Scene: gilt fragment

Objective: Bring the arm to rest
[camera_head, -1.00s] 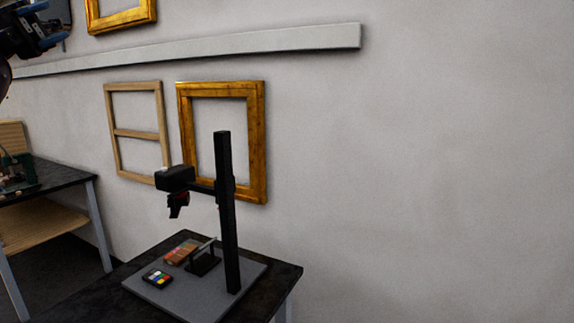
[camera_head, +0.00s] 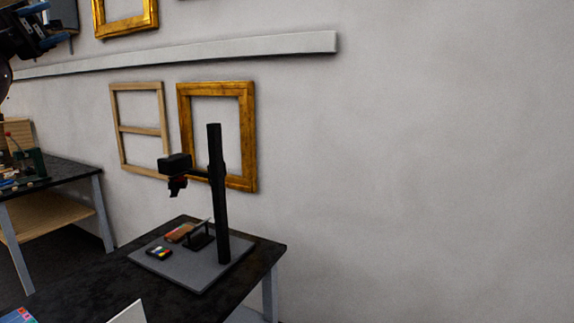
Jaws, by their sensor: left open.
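My left gripper (camera_head: 48,25) is at the upper left corner, dark with blue finger parts. It is open, with nothing seen between its fingers, and hangs in front of the wall, away from the tables. Part of it and most of its arm are cut off by the picture's edge. My right gripper is not in view.
A black table (camera_head: 95,283) bears a grey copy-stand board (camera_head: 190,273) with a black column (camera_head: 217,195), a colour chart (camera_head: 159,252) and a reddish-brown piece (camera_head: 180,232). Gold frames (camera_head: 249,140) are on the wall. A cluttered side table (camera_head: 70,171) stands left.

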